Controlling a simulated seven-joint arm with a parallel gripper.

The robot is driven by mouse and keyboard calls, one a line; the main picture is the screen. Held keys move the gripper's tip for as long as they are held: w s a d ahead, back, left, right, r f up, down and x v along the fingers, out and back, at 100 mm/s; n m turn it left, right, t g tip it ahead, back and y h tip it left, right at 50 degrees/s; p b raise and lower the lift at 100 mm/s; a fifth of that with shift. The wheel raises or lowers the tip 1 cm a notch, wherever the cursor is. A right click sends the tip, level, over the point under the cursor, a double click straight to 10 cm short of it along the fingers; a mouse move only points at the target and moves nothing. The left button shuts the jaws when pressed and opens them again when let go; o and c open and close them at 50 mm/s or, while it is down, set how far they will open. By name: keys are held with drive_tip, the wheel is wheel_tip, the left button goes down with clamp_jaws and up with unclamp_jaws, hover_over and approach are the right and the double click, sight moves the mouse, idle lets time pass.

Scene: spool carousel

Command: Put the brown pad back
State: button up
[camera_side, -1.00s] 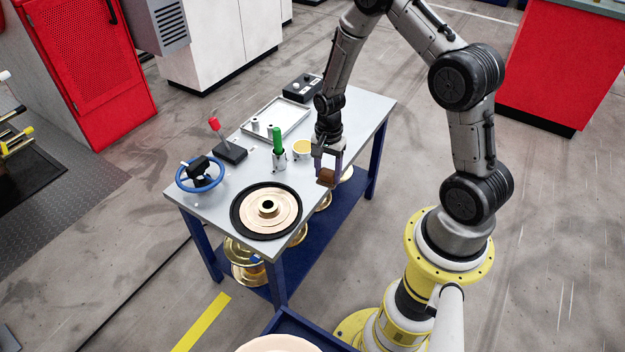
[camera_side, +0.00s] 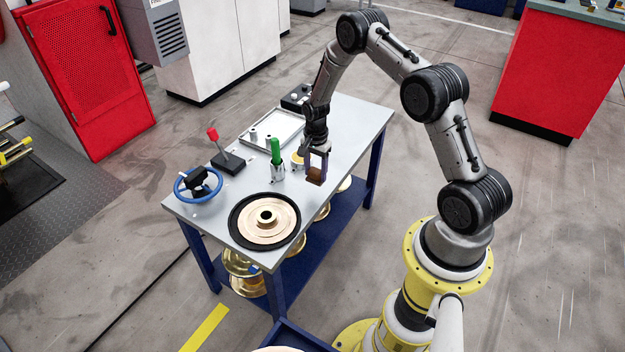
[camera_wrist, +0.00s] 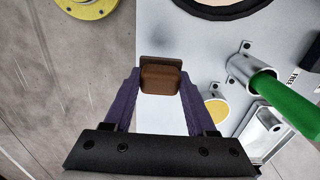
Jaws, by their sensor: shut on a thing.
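The brown pad (camera_wrist: 160,78) is a small brown block between the fingertips of my gripper (camera_wrist: 158,88) in the wrist view. The purple fingers are shut on it from both sides. In the side view the pad (camera_side: 315,175) hangs at the lower end of my gripper (camera_side: 317,171), over the table's right-hand part. A round holder with a yellow face (camera_side: 297,158) stands just behind my gripper and is partly hidden by it. In the wrist view the yellow-faced holder (camera_wrist: 217,111) lies to the right of the fingers. I cannot tell how high the pad is above the table.
A green-handled tool (camera_side: 275,150) stands in a metal cup (camera_side: 278,173) left of my gripper. A black-rimmed turntable (camera_side: 238,240) is at the front. A tray (camera_side: 290,119), red-knobbed lever (camera_side: 213,135) and blue handwheel (camera_side: 180,190) stand on the grey table (camera_side: 345,125).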

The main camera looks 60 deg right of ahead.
sight(312, 179)
drive_tip(key=shift+w+d+f, duration=0.35)
drive_tip(key=shift+w+f, duration=0.3)
drive_tip(key=shift+f, duration=0.2)
drive_tip(key=shift+w+f, duration=0.2)
drive_tip(key=shift+f, duration=1.5)
drive_tip(key=shift+f, duration=0.1)
drive_tip(key=o, duration=1.3)
drive_tip(key=shift+f, duration=0.1)
